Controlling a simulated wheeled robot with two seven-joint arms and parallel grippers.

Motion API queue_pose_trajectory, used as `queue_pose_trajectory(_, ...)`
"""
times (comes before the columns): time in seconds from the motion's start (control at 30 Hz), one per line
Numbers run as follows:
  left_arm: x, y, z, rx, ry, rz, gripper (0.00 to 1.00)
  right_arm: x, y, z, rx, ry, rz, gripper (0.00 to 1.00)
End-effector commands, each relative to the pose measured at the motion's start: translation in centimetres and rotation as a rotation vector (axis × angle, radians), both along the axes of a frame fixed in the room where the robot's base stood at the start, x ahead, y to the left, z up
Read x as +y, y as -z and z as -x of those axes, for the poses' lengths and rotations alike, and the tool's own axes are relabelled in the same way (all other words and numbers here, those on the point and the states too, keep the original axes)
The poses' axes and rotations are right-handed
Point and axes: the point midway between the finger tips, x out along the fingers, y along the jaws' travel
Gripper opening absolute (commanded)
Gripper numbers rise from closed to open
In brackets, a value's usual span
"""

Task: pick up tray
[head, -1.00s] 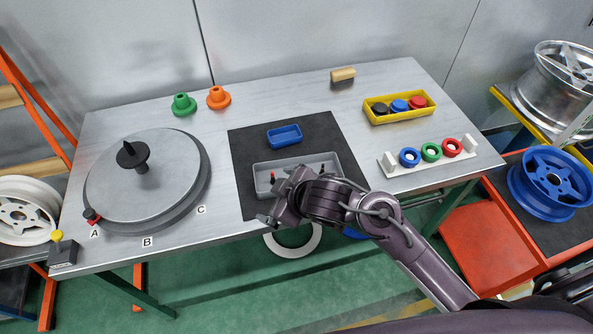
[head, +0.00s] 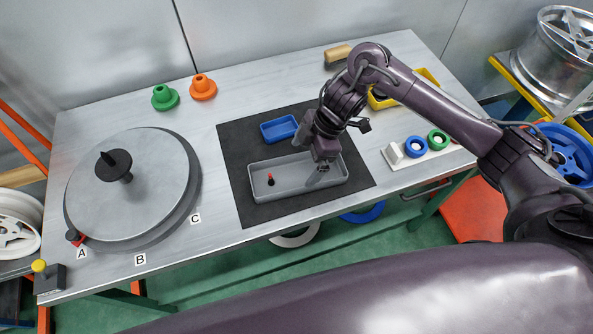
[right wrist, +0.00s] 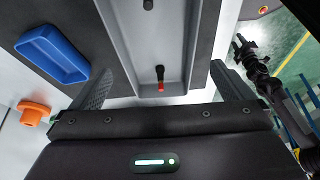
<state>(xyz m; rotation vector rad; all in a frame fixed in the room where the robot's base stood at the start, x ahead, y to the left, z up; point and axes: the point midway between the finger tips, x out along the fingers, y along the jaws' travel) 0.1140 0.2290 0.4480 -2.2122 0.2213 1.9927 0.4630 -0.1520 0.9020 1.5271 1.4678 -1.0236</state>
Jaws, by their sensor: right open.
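The grey tray (head: 262,193) lies on a black mat (head: 232,148) on the table. A small red-and-black piece (head: 270,180) stands in it; the right wrist view shows two such pieces. My right gripper (head: 319,172) is above the tray's right end, pointing down. In the right wrist view its fingers (right wrist: 160,72) are open, one on each side of the tray (right wrist: 130,30), with nothing gripped. Whether they touch the walls I cannot tell. My left gripper (right wrist: 243,47) shows small at the right of the wrist view; its jaws are unclear.
A small blue tray (head: 280,128) lies just behind the grey one. A round turntable (head: 125,205) stands at left, with green (head: 165,97) and orange (head: 203,87) knobs behind.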

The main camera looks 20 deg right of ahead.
Motion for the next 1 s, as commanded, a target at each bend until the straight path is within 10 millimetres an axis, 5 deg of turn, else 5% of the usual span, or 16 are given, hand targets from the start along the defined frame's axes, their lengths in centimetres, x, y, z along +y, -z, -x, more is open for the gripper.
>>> queue_pose_trajectory(0.2,0.0,0.5,2.2,0.033,0.002,-0.001,0.36,0.8,2.8,-0.1,0.003,0.002,-0.003,1.0)
queue_pose_trajectory(0.4,0.0,-0.1,1.4,0.021,0.002,-0.001,0.36,1.6,5.3,-0.3,0.0,-0.001,-0.001,1.0)
queue_pose_trajectory(0.7,-0.1,-0.3,-0.1,-0.002,-0.001,0.001,0.36,1.8,5.8,-0.4,-0.005,-0.001,-0.001,1.0)
queue_pose_trajectory(1.0,0.1,-0.2,0.4,0.007,-0.002,-0.001,0.36,1.8,5.8,-0.4,-0.005,-0.001,-0.001,0.67)
